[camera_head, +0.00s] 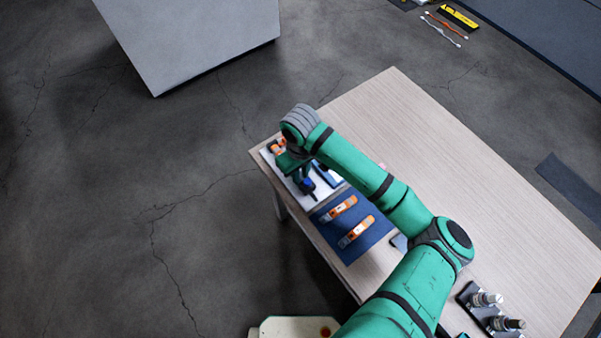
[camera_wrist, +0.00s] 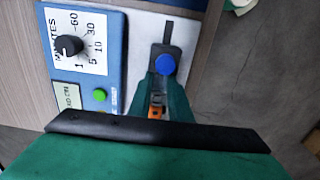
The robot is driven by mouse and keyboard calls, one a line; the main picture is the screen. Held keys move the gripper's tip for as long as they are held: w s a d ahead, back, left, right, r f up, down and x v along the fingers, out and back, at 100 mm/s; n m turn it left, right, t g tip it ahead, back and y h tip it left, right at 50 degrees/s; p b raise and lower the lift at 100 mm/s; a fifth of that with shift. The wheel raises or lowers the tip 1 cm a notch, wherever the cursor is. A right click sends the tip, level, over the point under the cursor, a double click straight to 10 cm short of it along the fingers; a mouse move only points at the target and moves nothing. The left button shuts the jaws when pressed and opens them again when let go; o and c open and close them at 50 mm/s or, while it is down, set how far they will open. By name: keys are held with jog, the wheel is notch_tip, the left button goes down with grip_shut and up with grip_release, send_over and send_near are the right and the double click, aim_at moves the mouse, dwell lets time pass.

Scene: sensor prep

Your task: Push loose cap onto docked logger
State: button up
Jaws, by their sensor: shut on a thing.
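My gripper (camera_wrist: 160,97) is low over the white board at the table's left corner. In the wrist view its green fingers are closed around an orange piece (camera_wrist: 157,111), mostly hidden between them. I cannot tell whether this is the logger, its cap or both. An orange-and-white item (camera_head: 278,147) shows beside the gripper in the head view. A dark fixture (camera_wrist: 165,50) with a round blue button (camera_wrist: 165,65) lies just beyond the fingertips. Any gap between cap and logger is hidden.
A blue timer box (camera_wrist: 88,60) with a black knob and green button stands beside the fingers. Two orange-and-white loggers (camera_head: 340,208) (camera_head: 356,231) lie on a blue mat (camera_head: 375,235). A dark rack (camera_head: 466,296) holds bottles at lower right. The table's far side (camera_head: 400,110) is clear.

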jog(key=shift+w+a, duration=0.65)
jog(key=shift+w, duration=0.2)
dwell(1.8)
jog(key=shift+d, duration=0.2)
jog(key=shift+a, duration=0.3)
jog(key=shift+w, duration=0.15)
grip_shut()
jog(key=o, duration=1.2)
grip_release()
jog(key=shift+r, duration=0.1)
jog(key=shift+r, duration=0.4)
